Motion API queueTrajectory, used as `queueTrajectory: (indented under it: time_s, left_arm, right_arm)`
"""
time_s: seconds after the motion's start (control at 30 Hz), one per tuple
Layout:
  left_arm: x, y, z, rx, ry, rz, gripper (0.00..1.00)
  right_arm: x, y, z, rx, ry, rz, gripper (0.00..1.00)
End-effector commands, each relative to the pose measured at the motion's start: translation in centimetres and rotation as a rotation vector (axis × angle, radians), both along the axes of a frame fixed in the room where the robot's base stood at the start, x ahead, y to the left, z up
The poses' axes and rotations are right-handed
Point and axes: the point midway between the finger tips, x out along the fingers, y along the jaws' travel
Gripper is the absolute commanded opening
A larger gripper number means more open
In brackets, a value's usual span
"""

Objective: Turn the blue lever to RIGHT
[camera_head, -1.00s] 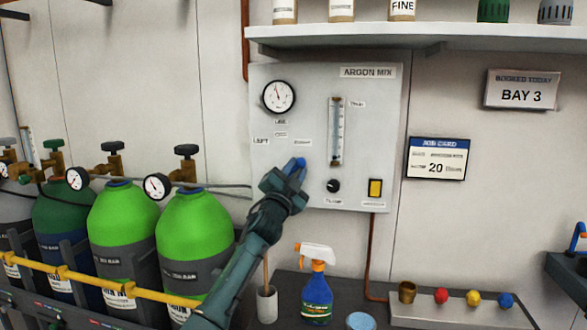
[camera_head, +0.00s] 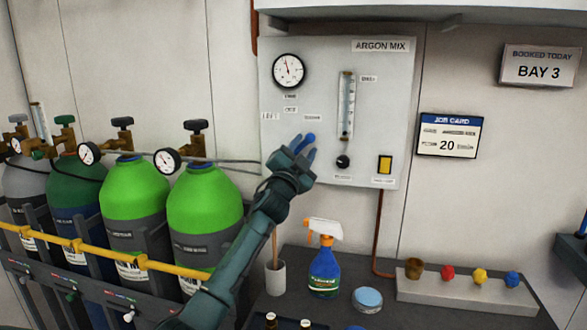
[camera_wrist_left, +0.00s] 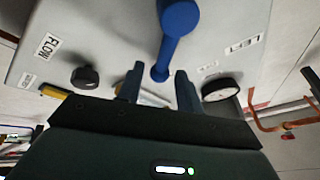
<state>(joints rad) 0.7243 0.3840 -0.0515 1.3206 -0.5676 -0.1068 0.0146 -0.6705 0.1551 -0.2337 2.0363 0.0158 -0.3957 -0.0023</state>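The blue lever (camera_head: 310,137) is on the grey ARGON MIX panel (camera_head: 390,100), below a round gauge. In the left wrist view the lever (camera_wrist_left: 179,22) shows large, with a round knob and a shaft running to the panel. My left gripper (camera_head: 304,147) is just in front of the lever and partly hides it. In the left wrist view its two fingers (camera_wrist_left: 160,76) are apart, with the lever's shaft base showing between them; I see no finger contact. A LEFT label (camera_wrist_left: 243,46) is readable there.
A flow tube (camera_head: 346,105), a black knob (camera_head: 343,162) and a yellow switch (camera_head: 384,164) share the panel. Green gas cylinders (camera_head: 203,210) stand at left behind a yellow bar (camera_head: 95,255). A spray bottle (camera_head: 323,272) stands on the bench below.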

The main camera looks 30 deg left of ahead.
Motion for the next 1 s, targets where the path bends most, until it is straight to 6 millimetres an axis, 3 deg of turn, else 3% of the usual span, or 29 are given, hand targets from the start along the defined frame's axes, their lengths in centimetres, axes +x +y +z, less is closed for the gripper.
queueTrajectory:
  time_s: [0.53,0.7,1.0]
  left_arm:
    - [-9.4,-1.5,-4.4,0.001,0.003,-0.002,0.36]
    - [-10.8,-1.6,-4.8,0.002,0.002,-0.002,0.36]
    - [-11.0,-1.6,-4.8,0.001,0.002,-0.001,0.36]
  right_arm:
    - [0.6,0.7,-0.2,0.015,-0.041,0.019,0.36]
    - [0.7,0.8,-0.2,0.014,-0.047,0.023,0.36]
    - [0.8,0.8,0.1,0.016,-0.055,0.026,0.36]
